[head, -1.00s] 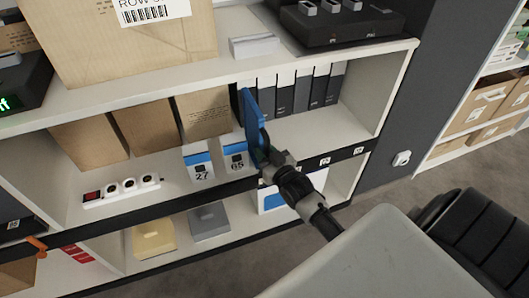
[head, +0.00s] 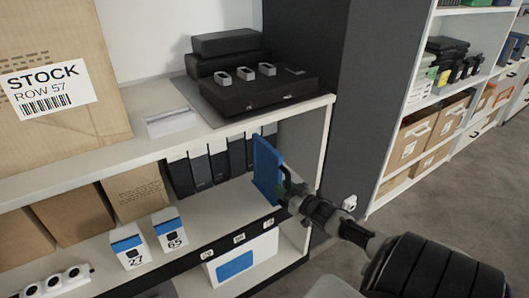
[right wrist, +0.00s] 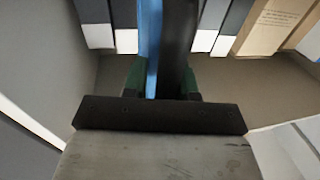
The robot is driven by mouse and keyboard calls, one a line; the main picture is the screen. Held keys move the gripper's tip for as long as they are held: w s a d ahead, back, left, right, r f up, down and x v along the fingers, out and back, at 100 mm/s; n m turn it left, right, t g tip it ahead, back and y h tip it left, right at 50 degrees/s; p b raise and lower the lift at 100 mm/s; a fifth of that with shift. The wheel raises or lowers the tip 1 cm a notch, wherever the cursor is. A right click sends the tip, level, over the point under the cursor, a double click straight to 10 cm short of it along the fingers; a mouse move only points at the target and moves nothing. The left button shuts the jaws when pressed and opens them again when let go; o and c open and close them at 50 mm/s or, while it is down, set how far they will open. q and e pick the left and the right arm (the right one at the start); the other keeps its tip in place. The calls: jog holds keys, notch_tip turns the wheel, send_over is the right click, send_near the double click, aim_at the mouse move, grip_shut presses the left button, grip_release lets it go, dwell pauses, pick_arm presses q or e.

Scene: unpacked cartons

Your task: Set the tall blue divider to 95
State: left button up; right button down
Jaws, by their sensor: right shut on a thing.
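The tall blue divider (head: 266,166) stands upright at the right part of the middle shelf, in front of the row of dark binders. My right gripper (head: 286,194) is shut on its edge, coming from the front right. In the right wrist view, the blue divider (right wrist: 151,50) runs between the green fingertips (right wrist: 162,82), with a dark part beside it. Small white tags (head: 239,238) line the dark shelf edge (head: 225,249) below; their numbers are too small to read. I cannot tell whether the divider touches the shelf. My left gripper is out of view.
Two blue-and-white boxes, marked 27 (head: 129,246) and 65 (head: 169,230), stand left on the shelf. Brown cartons (head: 137,190) stand behind them. Dark binders (head: 200,166) stand behind the divider. The shelf's right side wall (head: 312,140) is close to the divider.

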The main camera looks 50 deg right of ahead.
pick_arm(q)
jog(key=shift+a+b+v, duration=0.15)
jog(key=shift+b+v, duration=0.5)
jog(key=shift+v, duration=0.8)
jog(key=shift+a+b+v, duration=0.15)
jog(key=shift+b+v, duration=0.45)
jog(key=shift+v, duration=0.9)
pick_arm(e)
jog(key=s+d, duration=0.2)
jog(key=d, duration=0.6)
jog(key=shift+d+f, duration=0.15)
jog(key=shift+d, duration=0.15)
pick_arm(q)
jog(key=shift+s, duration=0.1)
pick_arm(e)
jog(key=shift+s, duration=0.1)
jog(key=c, duration=1.1)
grip_release()
jog(key=shift+o, duration=0.2)
